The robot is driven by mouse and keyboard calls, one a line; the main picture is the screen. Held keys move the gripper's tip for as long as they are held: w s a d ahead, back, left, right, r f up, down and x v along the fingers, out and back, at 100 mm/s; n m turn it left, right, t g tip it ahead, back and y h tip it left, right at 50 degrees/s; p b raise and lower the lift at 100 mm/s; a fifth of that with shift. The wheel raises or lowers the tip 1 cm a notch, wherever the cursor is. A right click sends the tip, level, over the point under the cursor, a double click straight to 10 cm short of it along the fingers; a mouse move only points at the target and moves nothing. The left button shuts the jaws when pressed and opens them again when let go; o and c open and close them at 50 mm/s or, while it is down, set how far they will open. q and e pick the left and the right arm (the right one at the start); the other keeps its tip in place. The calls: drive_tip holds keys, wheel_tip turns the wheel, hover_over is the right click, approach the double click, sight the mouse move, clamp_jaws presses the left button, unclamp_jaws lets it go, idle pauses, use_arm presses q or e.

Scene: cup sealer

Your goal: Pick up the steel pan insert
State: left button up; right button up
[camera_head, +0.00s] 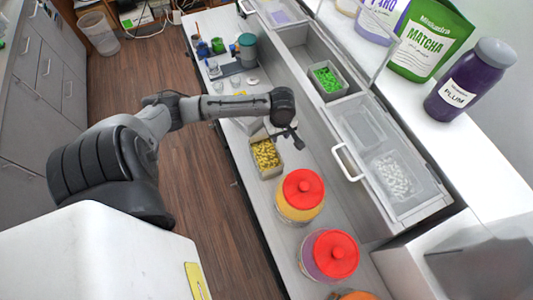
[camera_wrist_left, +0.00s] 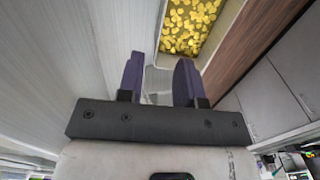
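A small steel pan insert (camera_head: 281,169) filled with yellow pieces stands on the counter, left of the red-lidded jars. It also shows at the top of the left wrist view (camera_wrist_left: 211,46). A second pan (camera_head: 343,91) with green pieces sits in the recessed well further back. My left gripper (camera_head: 297,137) is above the counter near the yellow-filled pan's back right corner. In the left wrist view its two dark fingers (camera_wrist_left: 159,80) are apart, and a pale surface shows between them. I see no grip on the pan. My right gripper is not in view.
Jars with red lids (camera_head: 303,188) (camera_head: 336,254) stand close to the pan along the counter. A clear-lidded compartment with a white handle (camera_head: 347,163) lies to the right. Cups and bottles (camera_head: 219,46) stand at the far end. A plum bottle (camera_head: 468,82) is on the ledge.

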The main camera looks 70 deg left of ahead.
use_arm(q)
wheel_tip(320, 180, down, 7)
drive_tip(key=p, duration=0.1)
hover_over(276, 158)
drive_tip(key=shift+f, duration=2.8)
drive_tip(key=shift+c, duration=0.2)
clamp_jaws()
drive_tip(key=shift+w, duration=0.1)
